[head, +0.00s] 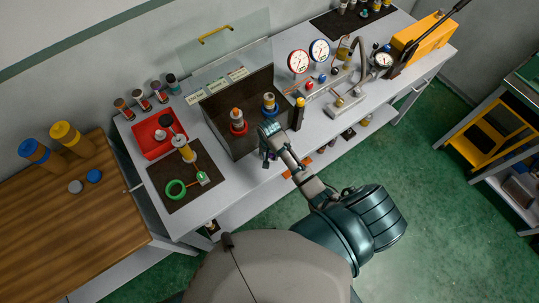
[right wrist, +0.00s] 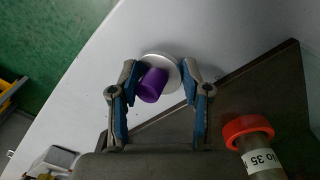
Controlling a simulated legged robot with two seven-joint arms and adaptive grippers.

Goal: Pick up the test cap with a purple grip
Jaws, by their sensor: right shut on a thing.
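The test cap has a purple grip (right wrist: 152,85) and a round silver disc (right wrist: 158,63). In the right wrist view it sits between the blue-padded fingers of my right gripper (right wrist: 160,80), which is shut on it. In the head view my right gripper (head: 268,152) is over the front of the grey bench, by the dark open box; the cap is too small there to make out clearly. My left gripper is not in view.
The dark box (head: 237,118) holds parts with red and blue collars. A black, yellow-topped cylinder (head: 298,114) stands close to my right gripper. A red tray (head: 157,136) and dark mat (head: 160,190) lie left; gauges (head: 299,62) and pipework stand right.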

